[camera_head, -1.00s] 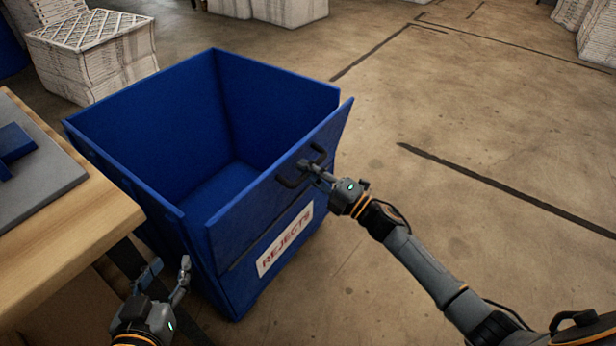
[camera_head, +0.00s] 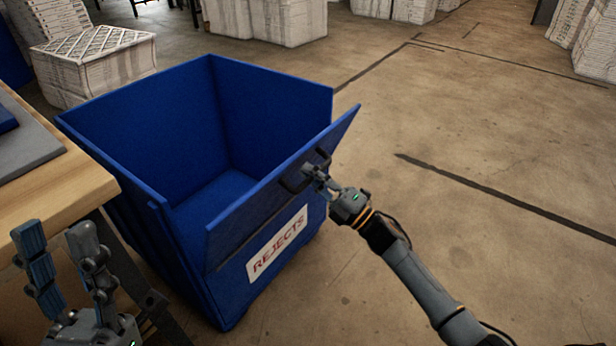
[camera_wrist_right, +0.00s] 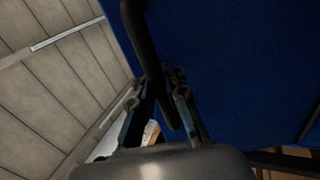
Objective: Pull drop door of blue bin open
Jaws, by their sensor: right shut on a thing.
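The blue bin (camera_head: 190,262) stands on the floor, open at the top and empty, with a white REJECTS label (camera_head: 277,243) on its front. Its drop door (camera_head: 262,200) is the upper front panel, tilted outward from the side walls at the top. A dark handle (camera_head: 297,184) is on the door. My right gripper (camera_head: 314,172) is shut on the handle. In the right wrist view the handle bar (camera_wrist_right: 148,50) runs down between the fingers. My left gripper (camera_head: 62,240) is open and empty, left of the bin by the table edge.
A wooden table (camera_head: 85,185) with a grey mat (camera_head: 30,150) stands close on the left of the bin. White boxed stacks (camera_head: 95,65) stand behind it and along the back. The floor to the right is clear.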

